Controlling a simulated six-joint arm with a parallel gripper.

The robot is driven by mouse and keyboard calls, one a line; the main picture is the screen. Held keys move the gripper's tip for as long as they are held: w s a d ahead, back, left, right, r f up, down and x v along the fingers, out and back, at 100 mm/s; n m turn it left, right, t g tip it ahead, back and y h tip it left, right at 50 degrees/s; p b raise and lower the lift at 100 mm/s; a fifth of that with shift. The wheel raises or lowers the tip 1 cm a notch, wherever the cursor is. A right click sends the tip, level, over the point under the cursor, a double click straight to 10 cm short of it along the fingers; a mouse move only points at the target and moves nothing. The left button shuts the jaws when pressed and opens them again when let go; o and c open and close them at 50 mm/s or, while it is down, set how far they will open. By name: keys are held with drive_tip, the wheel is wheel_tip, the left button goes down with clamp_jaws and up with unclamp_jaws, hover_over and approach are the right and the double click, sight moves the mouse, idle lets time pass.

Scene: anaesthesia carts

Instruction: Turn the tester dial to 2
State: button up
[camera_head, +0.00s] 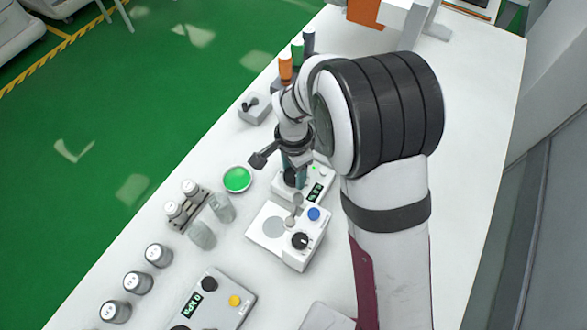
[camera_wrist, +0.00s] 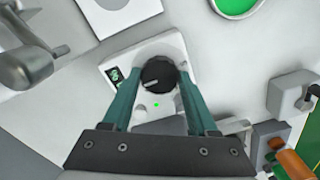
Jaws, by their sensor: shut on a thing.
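The tester (camera_wrist: 139,100) is a small white box with a dark display (camera_wrist: 115,74), a green light and a round black dial (camera_wrist: 158,72). A pale pointer line on the dial aims left and slightly down in the wrist view. My gripper (camera_wrist: 160,76) points down at the dial, its two teal fingers on either side, shut on it. The display digits are too small to read surely. In the head view the tester (camera_head: 317,192) stands right of the green dish, partly hidden by my gripper (camera_head: 293,176) and wrist.
A white device (camera_head: 267,243) with a round plate, blue button and black knob stands just in front. A green dish (camera_head: 237,179) lies to the left. Metal weights (camera_head: 158,254), a grey meter (camera_head: 218,300) and orange and green bottles (camera_head: 286,68) stand on the white table.

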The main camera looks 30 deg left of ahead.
drive_tip(key=c, duration=0.5)
drive_tip(key=shift+o, duration=0.2)
drive_tip(key=n, duration=0.3)
drive_tip(key=shift+n, duration=0.3)
drive_tip(key=n, duration=0.3)
drive_tip(key=shift+n, duration=0.4)
drive_tip(key=n, duration=0.6)
drive_tip(key=shift+n, duration=0.3)
drive_tip(key=o, duration=1.4)
drive_tip(key=shift+c, duration=0.2)
